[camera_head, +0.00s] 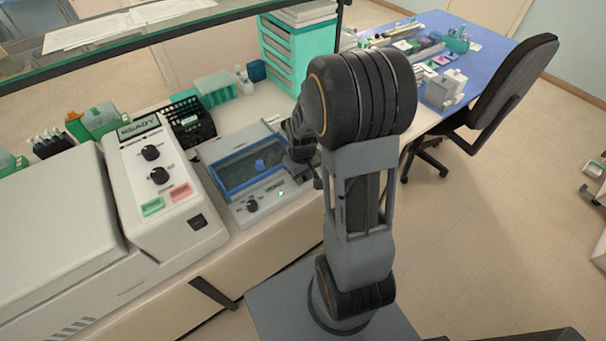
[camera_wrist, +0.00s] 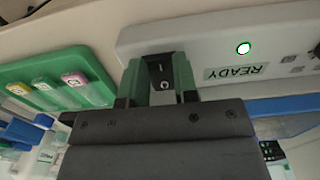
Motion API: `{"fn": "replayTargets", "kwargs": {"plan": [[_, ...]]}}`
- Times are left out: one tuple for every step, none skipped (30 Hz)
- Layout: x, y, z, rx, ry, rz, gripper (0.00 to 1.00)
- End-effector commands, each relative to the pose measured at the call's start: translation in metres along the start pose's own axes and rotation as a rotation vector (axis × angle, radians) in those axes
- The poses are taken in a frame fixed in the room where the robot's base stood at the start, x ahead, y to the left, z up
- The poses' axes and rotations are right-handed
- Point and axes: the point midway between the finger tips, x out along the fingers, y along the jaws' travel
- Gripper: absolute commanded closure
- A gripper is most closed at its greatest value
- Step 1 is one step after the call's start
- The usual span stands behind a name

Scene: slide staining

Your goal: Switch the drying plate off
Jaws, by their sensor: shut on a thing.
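The drying plate (camera_head: 215,155) is a grey box with a blue-framed window, left of my arm in the head view. In the head view my gripper (camera_head: 317,181) is at the plate's right end, partly hidden by my arm.
A white machine (camera_head: 160,185) with knobs and green and red buttons stands left of the plate. In the wrist view a green holder (camera_wrist: 57,82) with colored labels lies left of my gripper. Teal drawers (camera_head: 290,55) stand behind. An office chair (camera_head: 505,85) is at right.

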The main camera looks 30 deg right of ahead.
Motion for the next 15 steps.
{"fn": "replayTargets", "kwargs": {"plan": [[-0.0002, 0.0000, -0.0001, 0.000, 0.000, 0.000, 0.95], [-0.0002, 0.0000, -0.0001, 0.000, 0.000, 0.000, 0.96], [-0.0005, -0.0001, -0.0003, 0.000, -0.002, 0.000, 0.96], [-0.0012, -0.0002, -0.0006, -0.001, -0.010, -0.001, 0.96], [-0.0021, -0.0004, -0.0010, -0.001, -0.025, -0.002, 0.96], [-0.0036, -0.0005, -0.0022, -0.001, -0.052, -0.003, 0.96], [-0.0046, -0.0005, -0.0026, -0.003, -0.078, -0.003, 0.96], [-0.0052, -0.0005, -0.0034, -0.002, -0.105, -0.003, 0.96], [-0.0053, -0.0005, -0.0040, -0.002, -0.140, -0.003, 0.96], [-0.0053, -0.0005, -0.0045, -0.002, -0.164, -0.002, 0.96], [-0.0050, -0.0006, -0.0053, -0.002, -0.185, -0.002, 0.96], [-0.0049, -0.0006, -0.0057, -0.002, -0.211, -0.002, 0.96], [-0.0047, -0.0004, -0.0060, -0.001, -0.228, -0.002, 0.96], [-0.0047, -0.0003, -0.0064, -0.001, -0.239, -0.001, 0.96], [-0.0044, -0.0003, -0.0062, -0.001, -0.252, -0.001, 0.96]]}}
